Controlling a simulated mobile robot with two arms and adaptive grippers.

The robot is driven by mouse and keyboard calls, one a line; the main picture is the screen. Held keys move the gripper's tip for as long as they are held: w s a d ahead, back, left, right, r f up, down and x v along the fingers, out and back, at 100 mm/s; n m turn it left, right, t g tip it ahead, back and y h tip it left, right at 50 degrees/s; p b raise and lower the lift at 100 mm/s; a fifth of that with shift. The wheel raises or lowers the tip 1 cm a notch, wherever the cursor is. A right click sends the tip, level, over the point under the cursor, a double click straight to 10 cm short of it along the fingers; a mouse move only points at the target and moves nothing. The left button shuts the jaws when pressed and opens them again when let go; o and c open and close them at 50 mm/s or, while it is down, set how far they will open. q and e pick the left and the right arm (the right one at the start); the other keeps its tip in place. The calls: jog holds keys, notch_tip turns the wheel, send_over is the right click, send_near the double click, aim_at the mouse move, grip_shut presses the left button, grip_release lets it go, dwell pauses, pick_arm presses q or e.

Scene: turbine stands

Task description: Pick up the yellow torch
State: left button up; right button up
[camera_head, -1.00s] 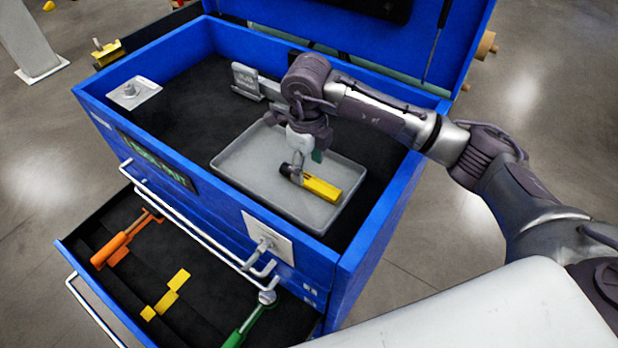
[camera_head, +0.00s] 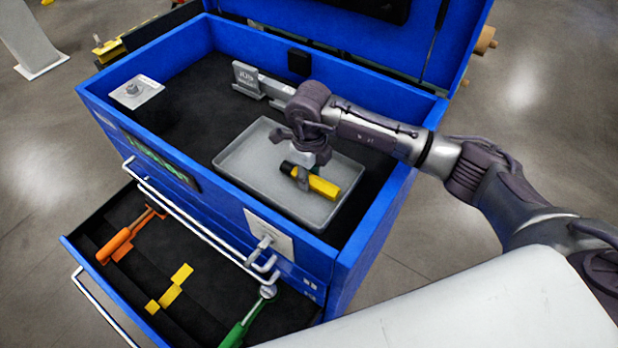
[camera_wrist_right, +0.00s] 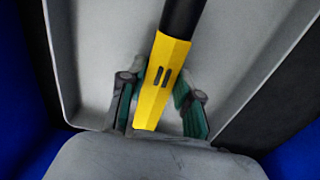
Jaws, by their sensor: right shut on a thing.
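The yellow torch (camera_head: 324,187), with a black end, is over the grey tray (camera_head: 249,156) inside the blue tool chest. I cannot tell whether it still touches the tray. My right gripper (camera_head: 305,178) reaches down from above and is shut on the torch's body. In the right wrist view the torch (camera_wrist_right: 164,75) runs between the two green-padded fingers (camera_wrist_right: 160,103), its black end pointing away. My left gripper is not in view.
The chest's blue walls (camera_head: 370,240) surround the tray closely at the right and front. An open drawer below holds an orange tool (camera_head: 122,242), yellow pieces (camera_head: 172,290) and a green-handled tool (camera_head: 240,326).

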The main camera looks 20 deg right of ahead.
aim_at(309, 176)
grip_shut()
jog(key=shift+r, duration=0.25)
notch_tip(309, 176, up, 8)
jog(key=b, duration=0.2)
jog(key=shift+r+b, duration=0.25)
jog(key=shift+b, duration=0.1)
jog(key=shift+r, duration=0.55)
jog(key=shift+o, duration=2.2)
grip_release()
grip_shut()
